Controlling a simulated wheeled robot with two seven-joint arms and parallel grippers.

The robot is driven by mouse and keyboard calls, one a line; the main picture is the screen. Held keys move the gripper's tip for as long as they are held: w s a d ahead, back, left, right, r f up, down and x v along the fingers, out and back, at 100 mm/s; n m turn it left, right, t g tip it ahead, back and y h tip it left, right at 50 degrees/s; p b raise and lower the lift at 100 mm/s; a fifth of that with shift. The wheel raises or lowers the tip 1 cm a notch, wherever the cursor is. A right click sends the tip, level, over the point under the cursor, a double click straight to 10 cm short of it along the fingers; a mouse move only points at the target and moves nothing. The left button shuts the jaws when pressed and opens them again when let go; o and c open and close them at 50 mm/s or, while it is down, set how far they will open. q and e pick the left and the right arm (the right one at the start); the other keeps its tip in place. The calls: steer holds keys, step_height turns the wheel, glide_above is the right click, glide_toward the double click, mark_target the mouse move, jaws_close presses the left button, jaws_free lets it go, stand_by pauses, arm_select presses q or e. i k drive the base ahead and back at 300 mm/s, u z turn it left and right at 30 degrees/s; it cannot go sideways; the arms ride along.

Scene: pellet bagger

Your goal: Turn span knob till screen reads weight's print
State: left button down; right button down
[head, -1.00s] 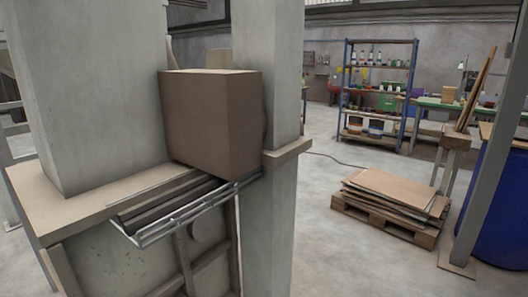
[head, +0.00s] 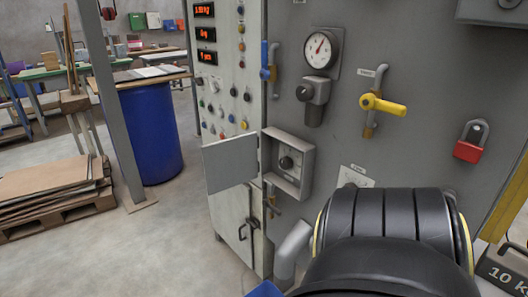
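A small grey box (head: 305,170) with its door (head: 229,160) swung open to the left is on the machine's front panel. Inside it is a dark round knob (head: 286,162); its label is too small to read, so I cannot confirm it is the span knob. Orange-lit screens are stacked at the top left; the top screen (head: 204,9) seems to read in kg, but its digits are unclear. A dark weight (head: 502,272) printed "10 k", cut off by the frame edge, is at the bottom right. Neither gripper is in view.
A round gauge (head: 321,48), a yellow-handled valve (head: 383,105) and a red padlock (head: 469,143) are on the panel. A blue drum (head: 148,135) and a pallet of boards (head: 55,195) stand left. Open floor lies between pallet and cabinet.

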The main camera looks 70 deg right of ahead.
mark_target(285, 163)
steer(key=z, duration=0.75)
steer(key=i, duration=3.2)
steer(key=z, duration=4.15)
steer(key=i, duration=0.5)
steer(key=u, duration=0.05)
